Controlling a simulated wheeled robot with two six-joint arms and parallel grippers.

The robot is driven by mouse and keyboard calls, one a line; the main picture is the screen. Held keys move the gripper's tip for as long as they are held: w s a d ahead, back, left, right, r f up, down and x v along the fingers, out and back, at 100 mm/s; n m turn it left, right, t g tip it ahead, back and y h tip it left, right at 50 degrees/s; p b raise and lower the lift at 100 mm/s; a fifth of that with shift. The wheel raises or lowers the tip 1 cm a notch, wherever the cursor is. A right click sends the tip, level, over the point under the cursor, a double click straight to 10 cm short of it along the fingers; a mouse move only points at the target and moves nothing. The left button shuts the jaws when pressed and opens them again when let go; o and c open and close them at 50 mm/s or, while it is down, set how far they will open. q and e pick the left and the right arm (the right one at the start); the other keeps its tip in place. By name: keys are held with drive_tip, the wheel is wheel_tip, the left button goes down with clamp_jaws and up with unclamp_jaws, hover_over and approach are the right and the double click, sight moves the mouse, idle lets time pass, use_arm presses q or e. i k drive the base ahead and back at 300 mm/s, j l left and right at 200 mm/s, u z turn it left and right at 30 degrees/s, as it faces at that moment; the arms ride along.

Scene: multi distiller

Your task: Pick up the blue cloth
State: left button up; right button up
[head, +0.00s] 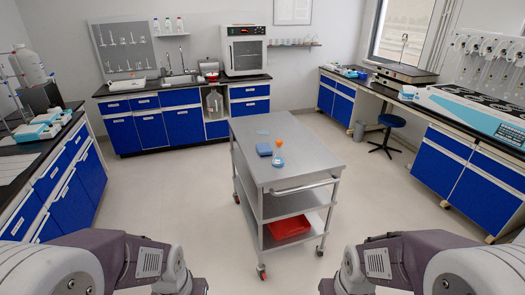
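The blue cloth (264,149) looks like a small folded blue square. It lies flat on the top of the grey metal cart (305,152), left of the middle of that surface. My two arms show only as links at the bottom left and bottom right corners. Neither gripper is in view, and both visible arm parts are well short of the cart.
Close to the cloth on the cart are a small orange item (280,142), a round light-blue item (278,161) and a flat pale-blue item (263,132). A red tray (289,228) sits on the lowest shelf. Open floor surrounds the cart; a blue stool (391,121) stands to the right.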

sight(264, 149)
drive_tip(key=i+j+u, duration=0.15)
drive_tip(key=i+j, duration=0.15)
drive_tip(key=i, duration=0.5)
drive_tip(key=i+j+u, duration=0.15)
drive_tip(key=i, duration=0.65)
drive_tip(key=i+j+u, duration=0.15)
drive_tip(key=i, duration=0.7)
